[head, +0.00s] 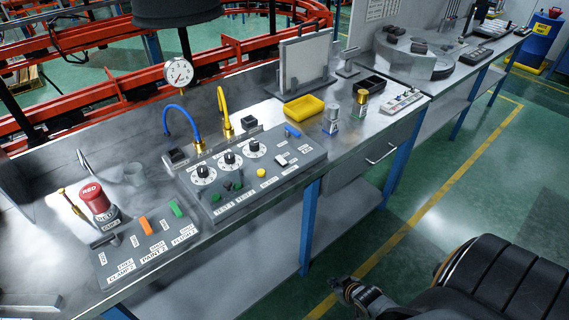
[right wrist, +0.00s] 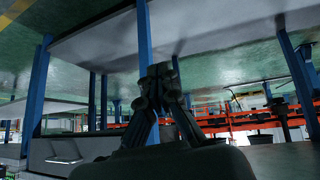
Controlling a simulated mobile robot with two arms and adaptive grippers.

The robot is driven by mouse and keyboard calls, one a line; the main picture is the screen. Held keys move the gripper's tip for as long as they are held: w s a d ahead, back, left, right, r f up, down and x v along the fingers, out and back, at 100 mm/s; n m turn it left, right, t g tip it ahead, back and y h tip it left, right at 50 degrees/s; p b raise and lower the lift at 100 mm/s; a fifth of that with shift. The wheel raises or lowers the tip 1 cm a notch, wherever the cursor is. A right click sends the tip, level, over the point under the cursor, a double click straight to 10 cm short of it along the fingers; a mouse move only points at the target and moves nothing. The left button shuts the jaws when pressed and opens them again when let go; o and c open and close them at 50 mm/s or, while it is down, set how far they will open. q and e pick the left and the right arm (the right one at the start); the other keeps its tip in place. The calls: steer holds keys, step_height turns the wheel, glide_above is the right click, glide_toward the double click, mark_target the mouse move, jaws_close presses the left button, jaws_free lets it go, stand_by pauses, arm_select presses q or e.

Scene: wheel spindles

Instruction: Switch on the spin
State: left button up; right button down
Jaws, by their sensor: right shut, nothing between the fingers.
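Two grey control panels lie on the metal workbench. The near-left panel (head: 150,245) has a red mushroom button (head: 92,198), a grey lever switch (head: 104,240), an orange switch (head: 146,225) and a green switch (head: 177,209). The other panel (head: 300,165) has three dials, small round buttons, a white switch (head: 282,159) and a blue switch (head: 293,131). The small labels are mostly too blurred to read, and I cannot tell which switch is the spin. My right gripper (head: 345,288) is shut and empty, low in front of the bench, away from both panels. It also shows in the right wrist view (right wrist: 160,75). My left gripper is not in view.
Blue and yellow hooked tubes and a dial gauge (head: 177,73) rise behind the panels. A yellow tray (head: 304,109) and small bottles stand to the right. Blue bench legs (head: 310,228) and a lower shelf are near my right gripper. The green floor on the right is clear.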

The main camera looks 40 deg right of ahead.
steer(key=w+d+r+t+b, duration=0.2)
steer(key=w+d+r+t, duration=0.25)
steer(key=w+r, duration=0.65)
steer(key=w+a+r+t+y+b, duration=0.1)
steer(key=w+r, duration=0.3)
steer(key=r, duration=0.9)
steer(key=w+a+r+n+t+y+b, duration=0.1)
steer(key=w+r+t, duration=0.3)
steer(key=r, duration=0.9)
steer(key=shift+w+a+r+y, duration=0.2)
steer(key=shift+a+r+y, duration=0.15)
steer(key=shift+y, duration=0.05)
glide_above(285, 163)
steer(key=shift+f, duration=0.35)
step_height(285, 163, down, 3)
steer(key=shift+r, duration=0.1)
steer(key=shift+w+f, duration=0.1)
steer(key=shift+f, duration=0.55)
